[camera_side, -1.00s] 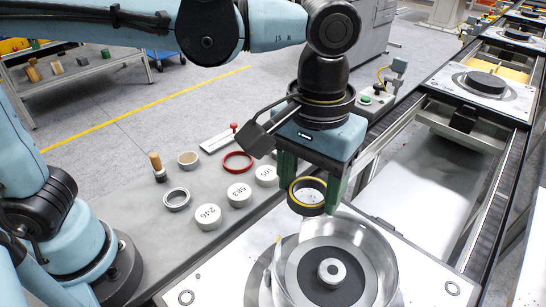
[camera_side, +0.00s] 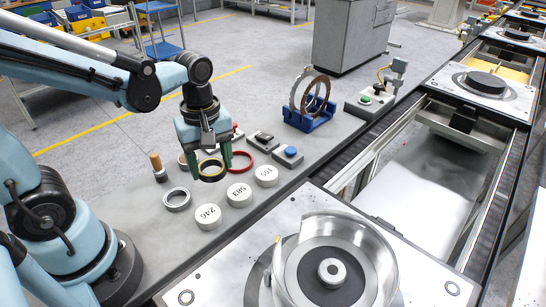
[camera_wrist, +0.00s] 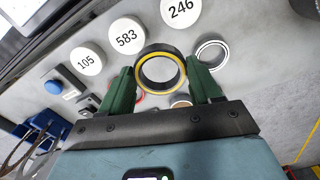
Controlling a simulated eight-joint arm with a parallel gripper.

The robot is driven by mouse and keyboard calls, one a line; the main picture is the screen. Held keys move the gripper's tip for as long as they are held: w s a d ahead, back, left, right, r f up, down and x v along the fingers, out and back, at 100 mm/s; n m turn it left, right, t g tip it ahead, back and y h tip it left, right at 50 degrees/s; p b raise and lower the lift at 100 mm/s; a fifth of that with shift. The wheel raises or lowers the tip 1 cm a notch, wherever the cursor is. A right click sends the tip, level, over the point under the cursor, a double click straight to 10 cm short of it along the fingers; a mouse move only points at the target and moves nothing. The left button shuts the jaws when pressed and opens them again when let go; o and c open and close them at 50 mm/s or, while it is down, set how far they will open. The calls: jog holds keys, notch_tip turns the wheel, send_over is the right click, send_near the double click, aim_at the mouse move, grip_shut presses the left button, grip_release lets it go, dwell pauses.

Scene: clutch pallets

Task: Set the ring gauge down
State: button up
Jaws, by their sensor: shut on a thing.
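The ring gauge, a black ring with a yellow band (camera_side: 211,179), is held between the green fingers of my gripper (camera_side: 212,167), over the grey bench. In the wrist view the ring gauge (camera_wrist: 160,48) sits between both fingertips of my gripper (camera_wrist: 160,67), its open bore facing the camera. The ring seems to be above the bench top; the exact gap cannot be told. A red ring (camera_side: 248,166) lies behind it to the right, partly hidden by my gripper. A silver ring (camera_side: 177,206) lies to its left front.
White discs marked 246 (camera_side: 208,217), 583 (camera_side: 239,195) and 105 (camera_side: 266,175) lie close in front and right. A wooden-handled tool (camera_side: 156,163) stands left. A blue-button box (camera_side: 288,155) and blue stand (camera_side: 308,121) are behind. A metal housing (camera_side: 370,265) sits on the pallet.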

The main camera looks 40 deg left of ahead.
jog(key=a+f, duration=0.1)
jog(key=a, duration=0.1)
jog(key=w+a+f, duration=0.2)
jog(key=a, duration=0.1)
jog(key=shift+a+f, duration=0.3)
jog(key=shift+f, duration=1.95)
jog(key=shift+f, duration=0.15)
jog(key=o, duration=0.9)
notch_tip(320, 180, up, 12)
jog(key=d+r+m+t, duration=0.1)
jog(key=d+m+t, duration=0.4)
jog(key=m, duration=0.9)
jog(key=shift+s+d+r+m+t, duration=0.3)
jog(key=shift+d+r+t, duration=0.1)
jog(key=shift+t, duration=0.7)
